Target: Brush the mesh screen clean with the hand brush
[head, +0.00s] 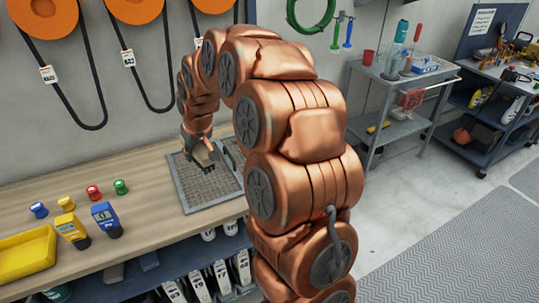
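The mesh screen (207,190) lies flat on the wooden workbench, a dark grid in a grey frame. My arm hides part of its right side. My gripper (202,152) points down over the far left part of the screen. It appears shut on the hand brush (205,165), of which a small tan piece and a dark lower edge show. The brush is low over the mesh; I cannot tell whether its bristles touch it. The fingers are small and partly hidden.
On the bench at left are a yellow tray (27,252), a yellow meter (72,230), a blue meter (106,219) and several coloured knobs. Orange reels with black hoses hang on the wall. A grey cart (400,78) stands beyond my arm. Floor at right is clear.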

